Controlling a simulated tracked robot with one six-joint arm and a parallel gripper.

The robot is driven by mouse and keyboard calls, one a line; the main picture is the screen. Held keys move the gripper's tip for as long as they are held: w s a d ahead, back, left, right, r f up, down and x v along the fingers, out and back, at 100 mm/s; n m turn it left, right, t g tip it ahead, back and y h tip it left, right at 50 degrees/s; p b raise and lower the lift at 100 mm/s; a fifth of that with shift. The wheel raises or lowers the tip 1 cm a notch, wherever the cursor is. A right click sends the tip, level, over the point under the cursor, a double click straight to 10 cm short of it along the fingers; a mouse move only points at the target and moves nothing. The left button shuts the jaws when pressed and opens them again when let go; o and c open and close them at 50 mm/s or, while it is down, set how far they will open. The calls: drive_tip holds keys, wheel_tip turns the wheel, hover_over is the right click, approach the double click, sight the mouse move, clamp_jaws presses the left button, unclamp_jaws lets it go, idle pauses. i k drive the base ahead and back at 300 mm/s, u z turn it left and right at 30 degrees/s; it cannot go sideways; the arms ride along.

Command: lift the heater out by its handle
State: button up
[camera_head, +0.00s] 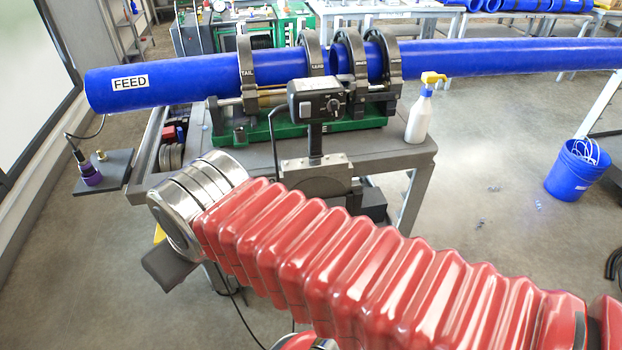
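The heater (315,102) stands upright on the near side of the cart. Its grey box-shaped head, with a dial and knobs, is at the top on a dark neck. The neck runs down into a pale metal block, with a dark rounded plate below it. I cannot tell which part is the handle. My red ribbed arm crosses the foreground and hides the lower part of the stand. The silver joint at its far end is left of the heater and apart from it in the picture. I cannot make out my gripper's fingers.
A blue pipe marked FEED (200,78) lies in dark clamp rings (247,62) on a green base (262,132), close behind the heater. A spray bottle (419,112) stands on the cart's (375,157) right end. A blue bucket (577,170) is on the floor at right.

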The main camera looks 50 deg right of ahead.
sight(328, 176)
drive_tip(key=z, duration=0.1)
drive_tip(key=i, duration=1)
drive_tip(key=u, duration=0.1)
